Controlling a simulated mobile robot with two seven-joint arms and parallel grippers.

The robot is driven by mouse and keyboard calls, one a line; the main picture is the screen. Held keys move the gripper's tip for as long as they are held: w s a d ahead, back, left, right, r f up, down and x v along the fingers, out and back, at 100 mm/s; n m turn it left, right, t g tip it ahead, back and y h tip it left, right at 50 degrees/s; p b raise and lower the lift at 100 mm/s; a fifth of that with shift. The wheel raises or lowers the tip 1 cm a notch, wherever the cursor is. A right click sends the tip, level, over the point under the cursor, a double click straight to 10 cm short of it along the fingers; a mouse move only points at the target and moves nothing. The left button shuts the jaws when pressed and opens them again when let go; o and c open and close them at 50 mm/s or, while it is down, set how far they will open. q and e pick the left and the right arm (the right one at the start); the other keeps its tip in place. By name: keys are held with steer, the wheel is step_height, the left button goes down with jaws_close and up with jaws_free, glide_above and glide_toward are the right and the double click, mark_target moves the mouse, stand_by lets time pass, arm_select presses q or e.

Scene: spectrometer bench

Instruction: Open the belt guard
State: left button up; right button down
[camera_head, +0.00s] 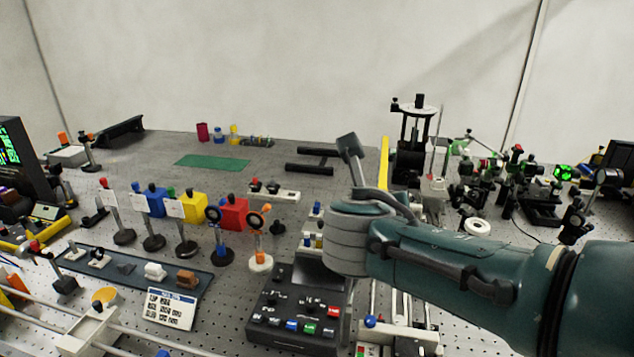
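My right arm comes in from the right and hides much of the bench's middle. My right gripper (350,150) shows as a dark finger piece sticking up past the grey wrist. Its fingertips are not clearly seen apart, and nothing is clearly seen held in it. A narrow yellow upright strip (384,160) stands just right of and behind the gripper; it may be part of the belt guard, but I cannot tell. Its lower part is hidden by my arm. No other part is clearly a belt guard. My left gripper is not in view.
A black control box (297,310) with coloured buttons stands below my wrist. Posts with coloured blocks, such as a red block (233,212), stand to the left. A black column stand (413,145) and crowded optics are behind and right. A green mat (212,162) lies at the back left.

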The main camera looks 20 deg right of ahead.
steer(key=shift+f, duration=0.2)
steer(key=c, duration=1.3)
jaws_free()
steer(key=o, duration=0.4)
steer(key=shift+r, duration=0.15)
steer(key=shift+s+a+r+p, duration=0.25)
steer(key=shift+a+r+p, duration=0.05)
steer(key=shift+a+p, duration=0.1)
steer(key=p+v, duration=0.2)
steer(key=v, duration=0.7)
steer(key=shift+d+f+p, duration=0.1)
steer(key=shift+p, duration=0.2)
